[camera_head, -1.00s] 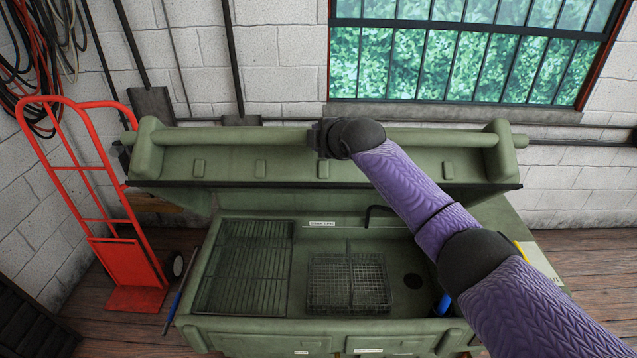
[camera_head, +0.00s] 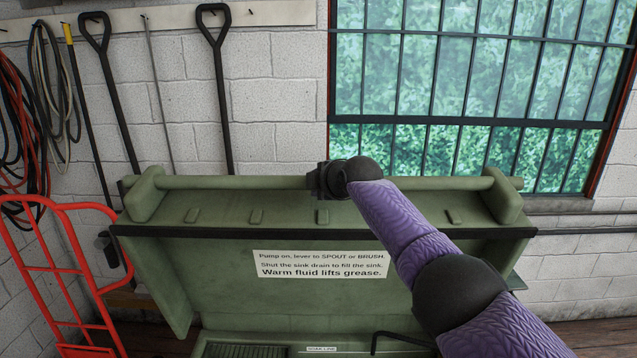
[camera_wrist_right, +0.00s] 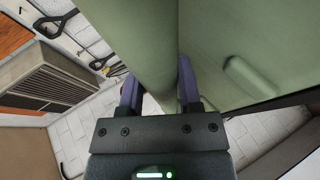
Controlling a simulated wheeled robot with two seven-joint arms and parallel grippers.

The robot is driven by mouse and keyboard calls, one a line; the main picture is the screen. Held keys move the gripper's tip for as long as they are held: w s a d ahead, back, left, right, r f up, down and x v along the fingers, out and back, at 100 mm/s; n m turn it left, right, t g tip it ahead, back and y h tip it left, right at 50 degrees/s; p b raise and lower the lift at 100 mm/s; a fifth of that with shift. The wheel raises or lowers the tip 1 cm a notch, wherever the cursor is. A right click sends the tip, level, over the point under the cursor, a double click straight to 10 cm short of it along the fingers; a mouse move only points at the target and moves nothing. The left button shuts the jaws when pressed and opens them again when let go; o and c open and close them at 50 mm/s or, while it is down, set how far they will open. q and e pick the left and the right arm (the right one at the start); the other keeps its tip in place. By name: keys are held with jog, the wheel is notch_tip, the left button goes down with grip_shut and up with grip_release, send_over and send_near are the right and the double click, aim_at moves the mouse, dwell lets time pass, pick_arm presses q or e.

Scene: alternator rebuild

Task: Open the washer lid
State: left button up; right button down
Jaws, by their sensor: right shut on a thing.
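The green washer lid (camera_head: 290,215) stands raised and tilted back, with its underside and a printed white label (camera_head: 320,264) facing me. A round green handle bar (camera_head: 240,182) runs along its upper edge between two end brackets. My right gripper (camera_head: 318,181) is at the middle of this bar. In the right wrist view, the two fingers of my right gripper (camera_wrist_right: 157,88) stand on either side of the green bar (camera_wrist_right: 150,45), shut on it. My left gripper is not in view.
The washer's sink lies below, mostly cut off, with a dark spout (camera_head: 400,338) and part of a rack (camera_head: 245,350). A red hand truck (camera_head: 65,265) stands at the left. A white block wall with shovels (camera_head: 220,90) and a barred window (camera_head: 470,90) is behind.

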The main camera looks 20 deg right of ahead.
jog(key=shift+c, duration=1.4)
grip_release()
jog(key=shift+s, duration=0.1)
jog(key=shift+s+d+r+b, duration=0.1)
jog(key=shift+s+r+b, duration=0.25)
jog(key=shift+s, duration=0.2)
jog(key=b+v, duration=0.3)
jog(key=v, duration=0.5)
jog(key=shift+s, duration=0.2)
jog(key=shift+r, duration=0.1)
